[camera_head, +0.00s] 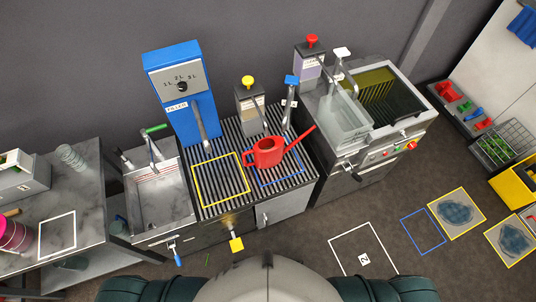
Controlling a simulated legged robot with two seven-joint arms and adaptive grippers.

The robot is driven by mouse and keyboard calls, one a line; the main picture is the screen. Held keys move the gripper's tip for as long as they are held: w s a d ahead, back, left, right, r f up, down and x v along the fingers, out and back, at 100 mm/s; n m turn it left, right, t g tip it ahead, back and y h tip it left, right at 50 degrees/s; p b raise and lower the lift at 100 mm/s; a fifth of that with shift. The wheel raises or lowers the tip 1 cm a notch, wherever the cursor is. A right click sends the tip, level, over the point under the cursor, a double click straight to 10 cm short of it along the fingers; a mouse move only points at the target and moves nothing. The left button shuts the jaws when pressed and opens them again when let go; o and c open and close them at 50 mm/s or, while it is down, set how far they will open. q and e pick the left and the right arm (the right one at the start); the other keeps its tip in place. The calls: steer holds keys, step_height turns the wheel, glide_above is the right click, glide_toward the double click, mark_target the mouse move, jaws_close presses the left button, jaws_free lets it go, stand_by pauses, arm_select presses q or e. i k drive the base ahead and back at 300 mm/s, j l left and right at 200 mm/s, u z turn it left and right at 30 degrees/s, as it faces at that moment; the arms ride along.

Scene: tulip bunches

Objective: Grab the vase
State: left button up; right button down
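A clear ribbed vessel (72,157), which looks like a glass vase, stands at the back of the grey marble-topped table (88,228) on the left. It is small in the view, and I cannot tell whether it is one vase or several stacked. Neither of my grippers is in view. Only my own body shows at the bottom edge, so nothing is seen touching the vessel.
A sink (160,200) adjoins the table. A red watering can (268,152) stands on the slatted counter by a blue filler (180,85). A clear tank (345,122) is at the right unit. A pink bucket (14,236) is at the left edge.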

mark_target(76, 262)
steer(key=u, duration=2.65)
steer(key=z, duration=0.55)
steer(key=i+j+z, duration=0.2)
steer(key=j+z, duration=0.15)
steer(key=i+j+z, duration=0.1)
steer(key=j+z, duration=0.6)
steer(key=j, duration=0.15)
steer(key=i+j, duration=0.05)
